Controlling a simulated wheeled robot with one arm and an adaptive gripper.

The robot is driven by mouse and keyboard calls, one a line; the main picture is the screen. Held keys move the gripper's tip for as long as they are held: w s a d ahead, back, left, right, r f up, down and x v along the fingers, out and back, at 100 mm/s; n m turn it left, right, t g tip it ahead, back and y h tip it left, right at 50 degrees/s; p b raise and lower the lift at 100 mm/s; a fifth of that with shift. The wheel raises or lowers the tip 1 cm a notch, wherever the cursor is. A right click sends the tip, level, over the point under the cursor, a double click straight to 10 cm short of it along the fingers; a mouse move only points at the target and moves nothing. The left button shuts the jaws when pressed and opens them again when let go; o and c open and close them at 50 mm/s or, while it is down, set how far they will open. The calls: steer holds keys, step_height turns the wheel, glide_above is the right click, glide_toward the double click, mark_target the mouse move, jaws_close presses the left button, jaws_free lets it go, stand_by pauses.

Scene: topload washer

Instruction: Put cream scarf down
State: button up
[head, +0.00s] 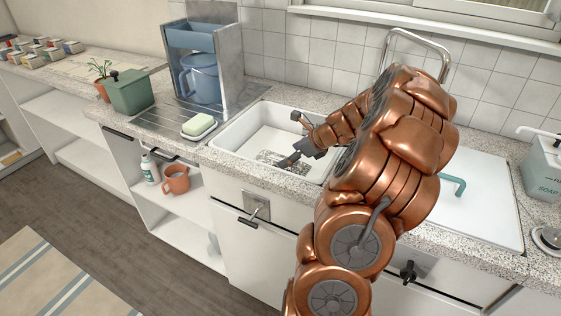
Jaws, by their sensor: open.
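My gripper (292,139) is open over the white sink basin (238,136), its dark fingers spread apart and pointing left. A grey-and-white speckled patch (268,156) shows in the basin beside the lower finger. I cannot tell whether it is cloth or part of the sink. I cannot make out a cream scarf for certain. My copper arm hides the right part of the basin and the counter behind it. Nothing shows between the fingers. A white lid with a teal handle (456,187) is closed in the counter at the right.
A rack with a blue jug (203,80) and a green canister (130,93) stand further left. A soap box (543,165) is at the far right. The faucet (420,37) arches behind my arm.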

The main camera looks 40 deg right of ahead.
steer(key=v, duration=0.4)
steer(key=shift+s+d+r, duration=0.1)
steer(key=shift+s+r, duration=0.2)
steer(key=shift+r, duration=0.1)
